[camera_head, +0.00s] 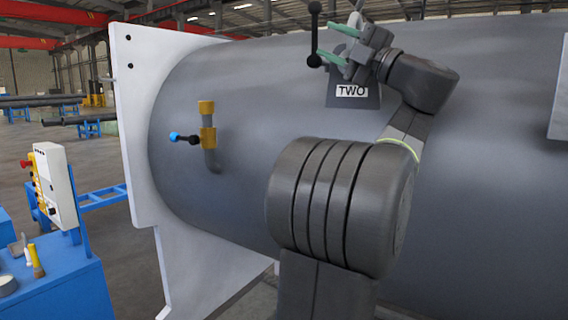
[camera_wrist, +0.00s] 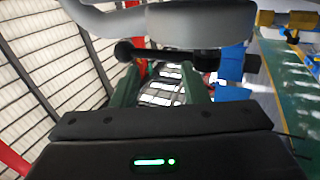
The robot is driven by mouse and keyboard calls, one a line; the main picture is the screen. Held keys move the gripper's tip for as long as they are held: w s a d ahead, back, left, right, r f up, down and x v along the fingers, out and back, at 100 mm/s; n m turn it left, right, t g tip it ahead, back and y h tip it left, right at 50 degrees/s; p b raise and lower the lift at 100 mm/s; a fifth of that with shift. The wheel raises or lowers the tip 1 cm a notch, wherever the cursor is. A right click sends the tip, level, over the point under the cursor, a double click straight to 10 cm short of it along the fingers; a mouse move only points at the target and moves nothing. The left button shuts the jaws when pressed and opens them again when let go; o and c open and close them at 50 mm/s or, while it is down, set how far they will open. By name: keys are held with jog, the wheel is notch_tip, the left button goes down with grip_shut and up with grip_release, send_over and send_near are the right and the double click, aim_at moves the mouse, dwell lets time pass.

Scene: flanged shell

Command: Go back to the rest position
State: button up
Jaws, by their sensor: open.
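My gripper (camera_head: 333,42) is raised at the upper middle of the head view, its two green fingers apart and pointing left. A black lever with ball ends (camera_head: 315,35) stands upright just left of the fingertips. In the wrist view the open green fingers of my gripper (camera_wrist: 163,75) reach toward a dark bar with a ball end (camera_wrist: 125,50), which crosses beyond the tips. Nothing shows held between the fingers. Whether a fingertip touches the bar cannot be told.
A large grey flanged shell (camera_head: 240,100) fills the middle, with a plate marked TWO (camera_head: 352,92) below my gripper. A yellow valve with a blue-tipped handle (camera_head: 207,135) sticks out at left. A white flange (camera_head: 140,150) and a blue bench (camera_head: 65,285) stand further left.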

notch_tip(320, 180, down, 3)
jog(key=shift+r, duration=0.1)
jog(key=shift+s+a, duration=0.2)
jog(key=shift+s, duration=0.1)
jog(key=shift+w+d, duration=0.1)
jog(key=shift+w, duration=0.05)
jog(key=shift+w+d, duration=0.1)
jog(key=shift+w, duration=0.05)
notch_tip(320, 180, up, 10)
notch_tip(320, 180, down, 10)
jog(key=shift+f, duration=0.2)
jog(key=s+a+b, duration=0.2)
jog(key=s+a, duration=0.2)
jog(key=s, duration=0.2)
jog(key=shift+s+a+r, duration=0.15)
jog(key=shift+s+a, duration=0.25)
dwell(0.4)
